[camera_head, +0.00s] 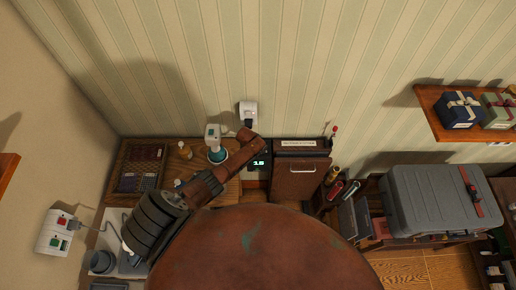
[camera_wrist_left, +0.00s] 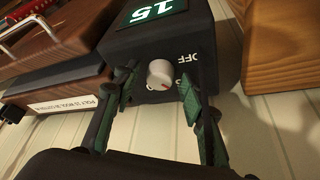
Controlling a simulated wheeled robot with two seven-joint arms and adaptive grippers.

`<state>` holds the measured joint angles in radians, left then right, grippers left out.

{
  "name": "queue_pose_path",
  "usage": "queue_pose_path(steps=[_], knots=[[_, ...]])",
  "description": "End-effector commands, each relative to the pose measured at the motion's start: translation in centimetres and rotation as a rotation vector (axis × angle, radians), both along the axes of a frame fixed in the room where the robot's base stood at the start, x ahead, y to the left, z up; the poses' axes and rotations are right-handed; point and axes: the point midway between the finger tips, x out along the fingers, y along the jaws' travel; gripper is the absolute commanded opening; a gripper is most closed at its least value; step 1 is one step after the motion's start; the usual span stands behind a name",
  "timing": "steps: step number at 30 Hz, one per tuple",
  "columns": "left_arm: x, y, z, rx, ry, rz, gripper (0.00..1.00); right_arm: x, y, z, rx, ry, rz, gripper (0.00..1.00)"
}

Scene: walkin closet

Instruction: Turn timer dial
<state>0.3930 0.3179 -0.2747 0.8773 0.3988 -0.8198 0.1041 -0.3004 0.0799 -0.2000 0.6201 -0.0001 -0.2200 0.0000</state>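The timer is a black box with a lit green display (camera_wrist_left: 158,10) reading 15, upside down in the left wrist view. In the head view the timer's display (camera_head: 258,163) shows past my left arm, and the dial and fingers are hidden. My right gripper is not in view.
A brown cabinet (camera_head: 300,178) with a handle stands right of the timer. A wall outlet (camera_head: 248,112) is behind my arm. A grey suitcase (camera_head: 430,200) lies further right, below a shelf (camera_head: 436,108) with gift boxes. A dark tray (camera_head: 128,157) and small bottles stand to the left.

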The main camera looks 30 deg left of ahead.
Motion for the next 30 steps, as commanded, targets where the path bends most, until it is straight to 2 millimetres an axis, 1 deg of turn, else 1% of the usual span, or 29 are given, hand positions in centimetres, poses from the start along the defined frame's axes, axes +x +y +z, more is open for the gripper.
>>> queue_pose_path(steps=[9, 14, 20, 30], knots=[[0.1, 0.0, 0.2, 0.0, -0.002, 0.0, 0.4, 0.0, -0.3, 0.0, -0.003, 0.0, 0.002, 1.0], [-0.3, 0.0, 1.0, -0.001, -0.003, -0.001, 0.4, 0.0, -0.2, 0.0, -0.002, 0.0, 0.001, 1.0], [-1.3, 0.1, 3.5, 0.0, -0.005, 0.0, 0.4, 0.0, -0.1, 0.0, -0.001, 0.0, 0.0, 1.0], [-3.5, 0.2, 8.6, 0.001, -0.004, -0.001, 0.4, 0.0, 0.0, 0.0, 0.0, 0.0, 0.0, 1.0]])
